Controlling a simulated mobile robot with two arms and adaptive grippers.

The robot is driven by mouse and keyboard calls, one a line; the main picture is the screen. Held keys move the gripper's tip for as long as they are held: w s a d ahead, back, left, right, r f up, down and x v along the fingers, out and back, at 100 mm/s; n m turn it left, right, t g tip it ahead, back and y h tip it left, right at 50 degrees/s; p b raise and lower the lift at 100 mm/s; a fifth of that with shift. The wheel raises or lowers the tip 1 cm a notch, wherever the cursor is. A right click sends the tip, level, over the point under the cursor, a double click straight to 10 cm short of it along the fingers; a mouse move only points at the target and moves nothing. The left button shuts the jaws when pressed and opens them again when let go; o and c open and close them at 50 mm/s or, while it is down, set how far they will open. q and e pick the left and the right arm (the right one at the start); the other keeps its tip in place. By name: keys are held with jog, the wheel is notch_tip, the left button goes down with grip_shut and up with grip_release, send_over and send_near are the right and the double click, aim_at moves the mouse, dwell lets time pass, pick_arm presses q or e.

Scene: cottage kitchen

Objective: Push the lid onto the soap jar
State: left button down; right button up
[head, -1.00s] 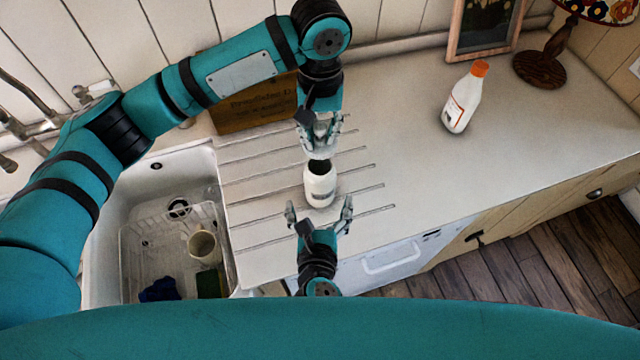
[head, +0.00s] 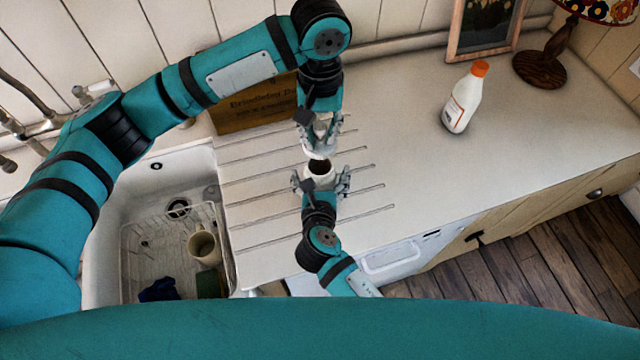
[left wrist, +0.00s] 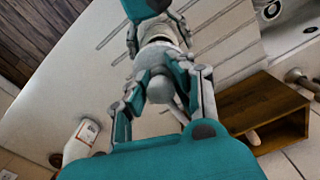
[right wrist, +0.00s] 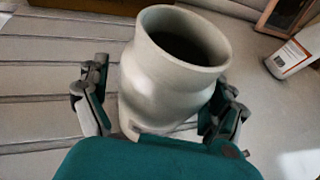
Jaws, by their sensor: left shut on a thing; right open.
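The soap jar (head: 321,168) is white and stands upright on the worktop, its dark mouth open. It fills the middle of the right wrist view (right wrist: 160,95). My right gripper (head: 321,183) is open, its fingers on either side of the jar; whether they touch it I cannot tell. My left gripper (head: 320,140) is shut on the lid (head: 319,151), behind the jar's mouth in the head view. In the left wrist view the lid (left wrist: 160,88) shows a rounded grey knob between the fingers, with part of the jar beyond. The lid is apart from the jar.
A wooden box (head: 250,108) stands behind the drainer grooves, beside my left arm. The sink (head: 110,205) at left holds a wire rack and a mug (head: 203,247). A white bottle with an orange cap (head: 462,100) stands at right. The worktop between is clear.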

jog(key=c, duration=1.8)
pick_arm(q)
jog(key=shift+f, duration=2.5)
jog(key=shift+f, duration=0.15)
jog(key=shift+f, duration=0.75)
jog(key=shift+s+f, duration=0.1)
jog(key=shift+f, duration=0.5)
jog(key=c, duration=1.1)
grip_release()
jog(key=shift+r, duration=0.1)
notch_tip(320, 180, up, 12)
jog(key=shift+f, duration=0.1)
